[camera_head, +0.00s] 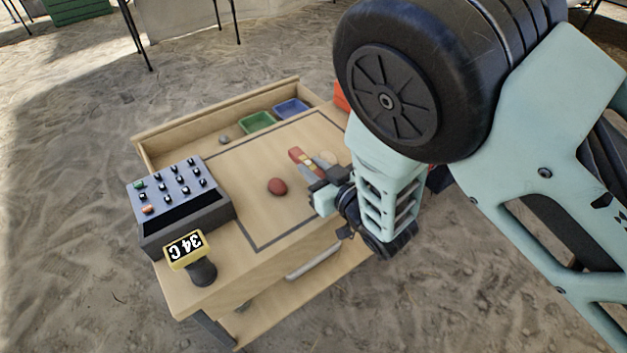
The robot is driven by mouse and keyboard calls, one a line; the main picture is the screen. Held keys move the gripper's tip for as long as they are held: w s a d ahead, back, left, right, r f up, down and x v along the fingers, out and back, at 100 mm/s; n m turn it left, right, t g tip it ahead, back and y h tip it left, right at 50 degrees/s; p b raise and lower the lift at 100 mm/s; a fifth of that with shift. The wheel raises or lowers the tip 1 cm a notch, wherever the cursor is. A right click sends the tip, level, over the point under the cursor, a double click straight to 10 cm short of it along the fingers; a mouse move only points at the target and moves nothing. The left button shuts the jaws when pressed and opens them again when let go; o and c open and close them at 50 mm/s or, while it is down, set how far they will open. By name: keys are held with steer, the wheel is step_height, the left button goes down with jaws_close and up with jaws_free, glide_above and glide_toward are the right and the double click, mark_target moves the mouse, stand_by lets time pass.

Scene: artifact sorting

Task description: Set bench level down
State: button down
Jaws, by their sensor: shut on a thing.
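The bench level is a small red bar with a yellowish middle section (301,157), seen at the fingertips of my gripper (318,180). My gripper is shut on it, above the right part of the wooden workbench (192,290). The near end of the level is partly hidden by the dark fingers. I cannot tell whether the level touches the bench top or hangs just above it.
A dark red round object (277,186) lies left of my gripper inside a dark outlined rectangle. Green (257,122) and blue (291,108) trays stand at the back. A button box (170,195) and a "34C" display (186,249) stand at left.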

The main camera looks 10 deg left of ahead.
steer(key=shift+f, duration=1.75)
steer(key=shift+f+b, duration=0.15)
steer(key=shift+b, duration=0.2)
steer(key=c, duration=1.2)
jaws_free()
steer(key=shift+r, duration=0.2)
steer(key=v, duration=1.2)
steer(key=shift+p, duration=0.45)
